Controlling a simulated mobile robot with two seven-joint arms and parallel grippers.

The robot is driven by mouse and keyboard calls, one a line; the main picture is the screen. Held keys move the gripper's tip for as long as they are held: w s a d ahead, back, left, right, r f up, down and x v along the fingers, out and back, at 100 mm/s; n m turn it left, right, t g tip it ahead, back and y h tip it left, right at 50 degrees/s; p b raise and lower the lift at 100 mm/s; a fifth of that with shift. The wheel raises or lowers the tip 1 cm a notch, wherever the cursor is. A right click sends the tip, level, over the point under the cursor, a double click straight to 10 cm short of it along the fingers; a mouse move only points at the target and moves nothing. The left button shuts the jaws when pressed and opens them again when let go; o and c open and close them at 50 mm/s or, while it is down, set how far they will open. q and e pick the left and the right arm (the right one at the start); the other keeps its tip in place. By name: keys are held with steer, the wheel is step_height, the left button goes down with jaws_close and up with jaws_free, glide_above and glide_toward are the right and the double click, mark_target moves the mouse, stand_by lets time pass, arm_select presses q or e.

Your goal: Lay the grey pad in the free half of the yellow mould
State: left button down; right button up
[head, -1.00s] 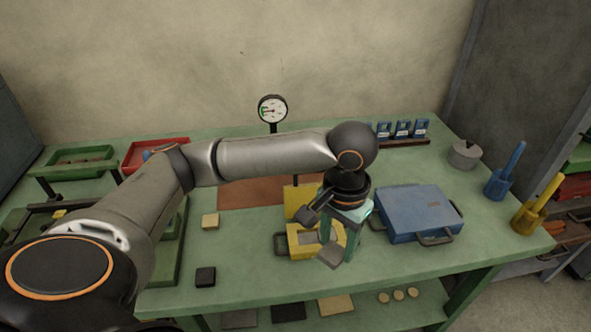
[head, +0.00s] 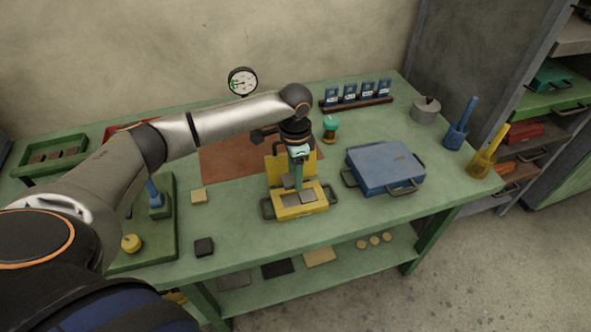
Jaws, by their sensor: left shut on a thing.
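The yellow mould (head: 313,208) stands open on the green bench, its lid upright at the back and dark handles at its sides. A grey piece (head: 308,197) shows in its right half. My left gripper (head: 296,178) points down over the mould and is shut on the grey pad (head: 289,182), which appears just above the left half. The fingers partly hide the pad and the lid. I cannot tell whether the pad touches the mould. My right gripper is not in view.
A blue case (head: 385,165) lies close to the right of the mould. A green-topped stamp (head: 330,127) stands behind it. A black block (head: 204,247) and a tan block (head: 199,196) lie to the left. The bench front is mostly clear.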

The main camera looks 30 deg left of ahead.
arm_select(q)
steer(key=shift+f, duration=1.25)
step_height(320, 180, down, 3)
steer(key=b, duration=0.4)
steer(key=shift+f, duration=1)
steer(key=shift+s, duration=0.1)
steer(key=shift+c, duration=1.9)
jaws_free()
steer(key=shift+f, duration=0.1)
steer(key=shift+o, duration=0.8)
steer(key=shift+s+d, duration=0.1)
step_height(320, 180, up, 13)
steer(key=shift+f, duration=0.1)
